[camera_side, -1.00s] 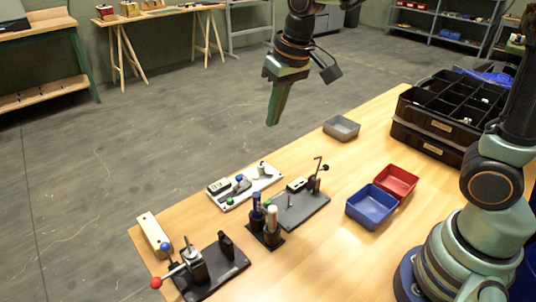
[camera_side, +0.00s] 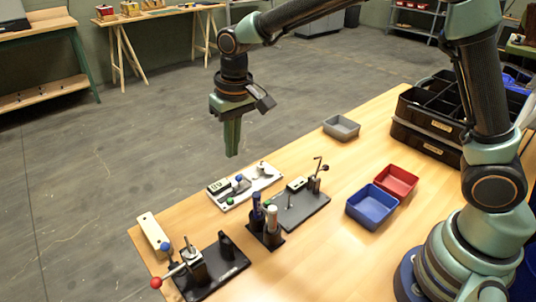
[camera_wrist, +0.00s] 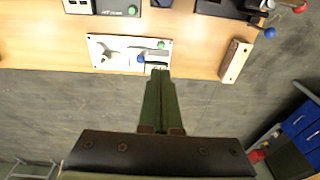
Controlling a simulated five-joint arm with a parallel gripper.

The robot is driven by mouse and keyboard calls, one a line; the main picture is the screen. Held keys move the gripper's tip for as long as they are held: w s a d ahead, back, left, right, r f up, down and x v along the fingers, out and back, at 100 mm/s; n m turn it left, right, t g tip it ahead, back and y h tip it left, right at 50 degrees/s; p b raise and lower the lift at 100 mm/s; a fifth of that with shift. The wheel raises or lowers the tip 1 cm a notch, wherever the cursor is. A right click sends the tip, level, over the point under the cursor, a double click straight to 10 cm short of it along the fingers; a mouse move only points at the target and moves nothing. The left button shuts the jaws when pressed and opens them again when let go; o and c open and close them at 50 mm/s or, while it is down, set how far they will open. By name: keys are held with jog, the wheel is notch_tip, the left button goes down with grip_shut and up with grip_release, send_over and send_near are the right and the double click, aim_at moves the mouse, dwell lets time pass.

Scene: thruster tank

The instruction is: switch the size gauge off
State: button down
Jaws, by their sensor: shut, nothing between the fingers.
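A white plate (camera_side: 262,181) near the far edge of the table carries a small unit with a display (camera_side: 219,186), a blue knob (camera_side: 239,178) and a green button (camera_side: 230,201). This looks like the size gauge, but I cannot read its display. In the wrist view the white plate (camera_wrist: 110,43) lies just beyond my fingertips, with the green button (camera_wrist: 161,45) and blue knob (camera_wrist: 141,59) showing; the fingers partly cover the display. My gripper (camera_side: 232,154) is shut and empty, pointing down, above and beyond the table's far edge, apart from the plate.
A dark plate (camera_side: 305,207) with a post and another small unit stands close to the right. A black holder (camera_side: 267,237) with markers is in front. A red-knobbed clamp (camera_side: 215,270) and wooden block (camera_side: 153,231) are at the left. Blue (camera_side: 371,207), red and grey bins stand right.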

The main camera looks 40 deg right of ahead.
aim_at(232, 200)
jog(key=f, duration=0.4)
jog(key=w+f, duration=0.1)
jog(key=f, duration=0.9)
jog(key=shift+w+a, duration=0.25)
jog(key=shift+a, duration=0.1)
jog(key=shift+f, duration=0.95)
jog(key=shift+s+f, duration=0.1)
notch_tip(232, 200, up, 15)
jog(key=shift+s+d, duration=0.25)
jog(key=shift+s, duration=0.1)
